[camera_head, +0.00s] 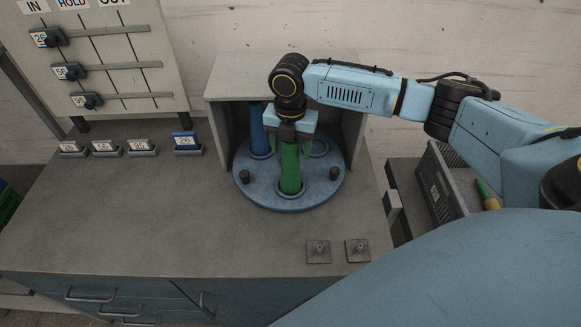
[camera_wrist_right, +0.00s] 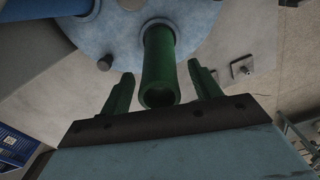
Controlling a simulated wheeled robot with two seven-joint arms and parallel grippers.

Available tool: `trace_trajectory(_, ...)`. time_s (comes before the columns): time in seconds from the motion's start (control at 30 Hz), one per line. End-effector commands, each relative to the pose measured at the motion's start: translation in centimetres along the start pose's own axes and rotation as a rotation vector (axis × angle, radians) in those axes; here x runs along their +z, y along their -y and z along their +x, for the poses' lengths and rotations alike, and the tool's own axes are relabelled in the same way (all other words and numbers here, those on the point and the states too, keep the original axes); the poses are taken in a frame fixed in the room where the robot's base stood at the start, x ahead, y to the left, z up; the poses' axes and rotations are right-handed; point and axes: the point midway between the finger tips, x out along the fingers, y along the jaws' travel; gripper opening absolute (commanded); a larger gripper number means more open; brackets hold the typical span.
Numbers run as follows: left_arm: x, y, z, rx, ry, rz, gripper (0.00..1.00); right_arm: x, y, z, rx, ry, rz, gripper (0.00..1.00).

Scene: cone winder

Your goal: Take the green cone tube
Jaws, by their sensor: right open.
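The green cone tube (camera_head: 290,170) stands upright on the round blue turntable (camera_head: 325,192), in front of the grey hood. My right gripper (camera_head: 290,140) is above it, pointing down, with its fingers at the tube's upper part. In the right wrist view the tube (camera_wrist_right: 159,70) stands between the two green fingers of the open gripper (camera_wrist_right: 160,95), with a gap on both sides. A blue tube (camera_head: 259,130) stands behind and left of it on the same turntable. My left gripper is not in view.
The grey hood (camera_head: 225,90) encloses the turntable's back. Small black knobs (camera_head: 245,176) stick up from the turntable. Number blocks (camera_head: 187,143) stand at left on the counter (camera_head: 120,220). The counter's front left is clear.

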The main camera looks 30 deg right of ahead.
Motion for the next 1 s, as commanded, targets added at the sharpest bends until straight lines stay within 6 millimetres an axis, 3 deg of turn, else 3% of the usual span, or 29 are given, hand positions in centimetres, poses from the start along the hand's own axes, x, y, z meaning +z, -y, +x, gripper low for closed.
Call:
trace_trajectory(0.2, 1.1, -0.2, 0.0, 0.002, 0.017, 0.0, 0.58, 0.0, 0.0, 0.1, 0.0, 0.001, 0.0, 0.63)
trace_trajectory(0.6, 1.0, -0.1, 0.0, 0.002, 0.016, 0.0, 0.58, 0.1, 0.0, 0.0, 0.001, 0.001, 0.0, 0.1)
trace_trajectory(0.87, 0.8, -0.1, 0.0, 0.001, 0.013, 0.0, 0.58, 0.1, 0.0, -0.2, 0.002, 0.001, 0.0, 0.09)
trace_trajectory(1.0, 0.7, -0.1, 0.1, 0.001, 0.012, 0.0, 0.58, 0.1, -0.1, -1.8, 0.004, 0.003, 0.0, 0.09)
